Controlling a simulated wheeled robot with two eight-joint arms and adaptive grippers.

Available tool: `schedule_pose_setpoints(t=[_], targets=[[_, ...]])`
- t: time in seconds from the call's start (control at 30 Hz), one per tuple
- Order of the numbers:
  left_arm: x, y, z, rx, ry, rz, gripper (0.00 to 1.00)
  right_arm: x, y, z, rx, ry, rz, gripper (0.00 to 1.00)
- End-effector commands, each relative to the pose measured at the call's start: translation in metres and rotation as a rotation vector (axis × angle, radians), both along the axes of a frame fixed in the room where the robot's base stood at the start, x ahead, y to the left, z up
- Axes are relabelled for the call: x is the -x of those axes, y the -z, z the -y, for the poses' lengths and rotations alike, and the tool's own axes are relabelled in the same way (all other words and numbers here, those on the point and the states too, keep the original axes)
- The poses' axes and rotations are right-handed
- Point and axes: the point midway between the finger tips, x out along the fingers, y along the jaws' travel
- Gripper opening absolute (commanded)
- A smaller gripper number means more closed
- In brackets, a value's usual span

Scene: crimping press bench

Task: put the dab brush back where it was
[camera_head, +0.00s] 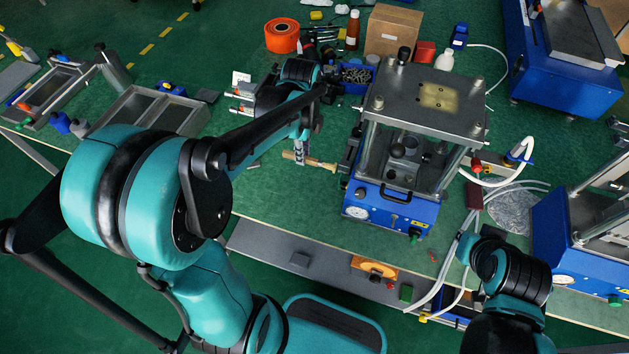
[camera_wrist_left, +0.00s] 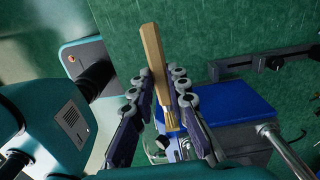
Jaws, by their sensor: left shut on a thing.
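The dab brush has a pale wooden handle and a yellowish tip. In the head view the brush (camera_head: 323,165) lies roughly level across my left gripper (camera_head: 302,153), just left of the blue-based press. My left gripper is shut on it. In the left wrist view the brush (camera_wrist_left: 153,55) is pinched between the two roller-lined fingers (camera_wrist_left: 161,88), handle upward and tip downward. My right arm (camera_head: 510,275) is at the lower right of the head view; its fingers cannot be made out clearly.
The press (camera_head: 420,115) stands on the green bench (camera_head: 275,205) to the right of my left gripper. A blue bin (camera_head: 357,78) of small parts, an orange spool (camera_head: 282,35) and a cardboard box (camera_head: 393,30) are behind. White hoses run at right. Bench is clear toward its front left.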

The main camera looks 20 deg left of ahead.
Motion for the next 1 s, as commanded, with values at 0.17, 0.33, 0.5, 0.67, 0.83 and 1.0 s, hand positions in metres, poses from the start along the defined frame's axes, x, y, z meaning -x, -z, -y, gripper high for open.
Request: schedule_pose_setpoints(t=[0.17,0.33,0.5,0.67,0.83,1.0], targets=[[0.0,0.04,-0.001,0.0,-0.003,0.0,0.0,0.0,0.018,0.0,0.0,0.0,-0.001,0.0],[0.0,0.089,0.0,0.0,-0.002,0.0,0.0,0.001,0.037,0.0,0.0,0.0,-0.001,0.0],[0.0,0.123,0.0,0.0,-0.001,0.0,0.0,0.0,0.05,0.0,0.0,0.0,0.0,0.0],[0.001,0.134,0.0,0.0,-0.001,0.0,0.0,0.0,0.053,0.0,0.0,0.0,0.0,0.0],[0.001,0.152,0.0,0.0,-0.001,0.0,0.0,0.0,0.061,0.0,0.0,0.0,0.0,0.0],[0.001,0.178,0.0,0.0,-0.001,0.0,0.0,0.001,0.072,0.0,0.0,0.0,0.0,0.0]])
